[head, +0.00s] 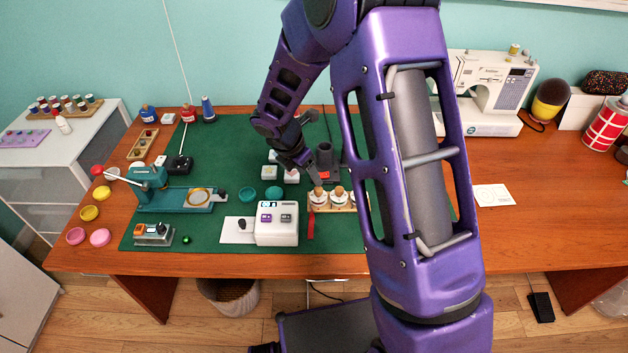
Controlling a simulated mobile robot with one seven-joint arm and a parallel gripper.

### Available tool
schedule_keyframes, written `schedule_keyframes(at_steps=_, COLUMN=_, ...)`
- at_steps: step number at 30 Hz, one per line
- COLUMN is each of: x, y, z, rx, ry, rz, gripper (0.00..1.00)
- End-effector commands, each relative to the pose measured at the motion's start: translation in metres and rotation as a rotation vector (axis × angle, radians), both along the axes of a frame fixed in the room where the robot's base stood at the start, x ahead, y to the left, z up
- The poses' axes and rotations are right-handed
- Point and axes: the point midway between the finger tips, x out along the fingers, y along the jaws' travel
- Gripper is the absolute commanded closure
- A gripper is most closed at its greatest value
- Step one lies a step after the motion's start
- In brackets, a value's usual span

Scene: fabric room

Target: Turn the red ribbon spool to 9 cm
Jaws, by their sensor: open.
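A wooden stand (328,210) on the green mat holds several white spools with wooden knobs on top. The leftmost spool (319,198) has a red ribbon (311,226) hanging down at the stand's front left. My gripper (316,183) is small and dark in the head view, just above and behind the leftmost spool's knob. I cannot tell whether it touches the knob. It is open, with nothing seen between its fingers. My purple arm hides the right end of the stand. Any scale for the ribbon's length is too small to read.
A white box with a small display (277,224) stands left of the ribbon. A dark post-like holder (325,160) stands behind the spools. A teal press (165,192) is at the left, a sewing machine (490,90) at the back right. The mat's front strip is mostly clear.

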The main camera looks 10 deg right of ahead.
Motion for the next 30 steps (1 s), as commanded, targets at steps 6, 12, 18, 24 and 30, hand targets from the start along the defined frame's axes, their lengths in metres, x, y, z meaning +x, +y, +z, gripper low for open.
schedule_keyframes(at_steps=6, x=-0.01, y=0.017, z=0.051, rx=0.001, ry=-0.003, rz=0.002, gripper=0.4)
schedule_keyframes(at_steps=12, x=-0.017, y=0.027, z=0.077, rx=0.001, ry=-0.002, rz=0.002, gripper=0.4)
schedule_keyframes(at_steps=18, x=-0.02, y=0.03, z=0.086, rx=0.0, ry=0.0, rz=0.001, gripper=0.4)
schedule_keyframes(at_steps=24, x=-0.02, y=0.03, z=0.086, rx=0.001, ry=0.001, rz=0.001, gripper=0.4)
schedule_keyframes(at_steps=30, x=-0.02, y=0.03, z=0.086, rx=0.001, ry=0.001, rz=0.001, gripper=0.4)
